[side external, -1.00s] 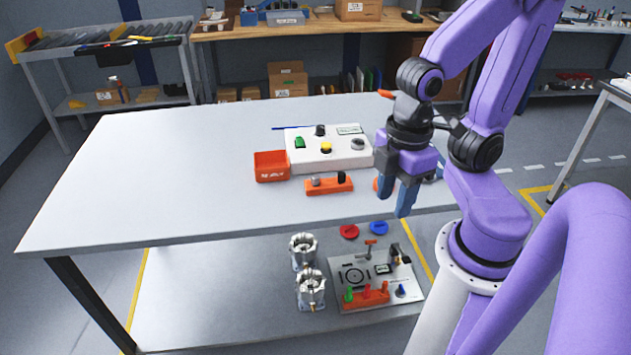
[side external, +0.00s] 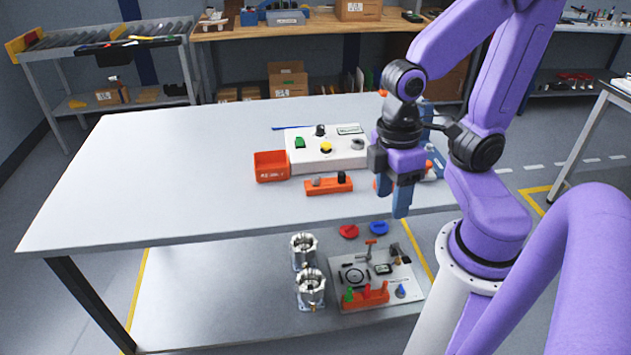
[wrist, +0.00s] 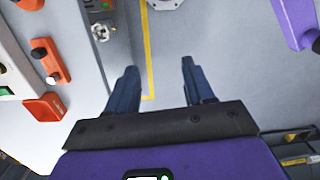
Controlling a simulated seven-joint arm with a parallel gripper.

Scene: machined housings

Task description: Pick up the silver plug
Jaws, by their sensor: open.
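An orange block (side external: 329,188) lies on the white table (side external: 180,190), with a small silver plug (side external: 316,182) on its left part and a black plug (side external: 342,177) on its right. In the wrist view the orange block (wrist: 43,64) is at the left, with the silver plug (wrist: 53,78) near its lower end. My gripper (side external: 393,196) is open and empty, to the right of the block near the table's front edge. The wrist view shows its two fingers (wrist: 158,75) spread apart, with floor between them.
A red-orange bin (side external: 271,167) stands left of the block. A white panel (side external: 325,160) with coloured knobs stands behind it. On the lower shelf are two metal housings (side external: 311,288) and a grey board (side external: 350,273). The left half of the table is clear.

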